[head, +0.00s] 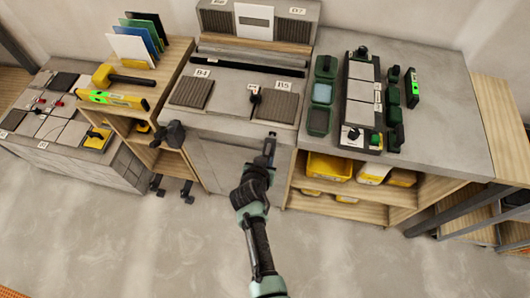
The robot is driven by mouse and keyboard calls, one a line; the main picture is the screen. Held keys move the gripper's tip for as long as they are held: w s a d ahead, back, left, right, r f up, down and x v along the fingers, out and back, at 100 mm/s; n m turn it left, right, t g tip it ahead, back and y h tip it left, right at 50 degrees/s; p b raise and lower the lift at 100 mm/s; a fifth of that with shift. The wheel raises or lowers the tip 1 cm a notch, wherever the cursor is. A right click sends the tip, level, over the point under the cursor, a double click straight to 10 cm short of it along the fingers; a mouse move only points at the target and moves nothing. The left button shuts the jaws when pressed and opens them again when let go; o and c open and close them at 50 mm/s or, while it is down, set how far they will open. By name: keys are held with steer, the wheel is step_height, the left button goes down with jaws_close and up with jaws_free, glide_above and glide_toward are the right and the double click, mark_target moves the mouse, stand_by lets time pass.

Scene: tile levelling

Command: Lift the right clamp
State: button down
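My gripper (270,138) is at the front edge of the middle bench, below the B5 label, with nothing visible in it. It is too small and edge-on to tell whether its fingers are apart. No label marks a right clamp. Small dark clamp-like pieces stand in a column on the right bench, right of the tile board: an upper one (393,74), a middle one (393,96) and a lower one (396,139). The tile board (347,118) carries pale tiles, with dark knobs at its ends. My gripper is left of all these and apart from them.
A shelf below holds yellow bins (328,167). The right bench's right side (445,120) is clear.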

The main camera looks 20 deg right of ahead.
mark_target(266, 155)
steer(key=shift+w+d+r+g+y+p, duration=0.15)
steer(key=shift+r+g+y+p, duration=0.35)
steer(key=shift+r+g+p, duration=0.45)
steer(key=shift+w+g+y+p, duration=0.2)
steer(key=shift+g+y+p, duration=0.1)
steer(key=shift+g+y, duration=0.25)
steer(key=shift+w+d+r+g+y+b, duration=0.2)
steer(key=shift+r+g+y+b, duration=0.1)
steer(key=shift+g+y+b, duration=0.5)
steer(key=shift+w+d+r+g+y+b, duration=0.1)
steer(key=shift+r+g+y+b, duration=0.2)
steer(key=shift+g+b, duration=0.5)
steer(key=shift+r, duration=0.1)
steer(key=c, duration=0.7)
jaws_free()
steer(key=shift+r, duration=0.1)
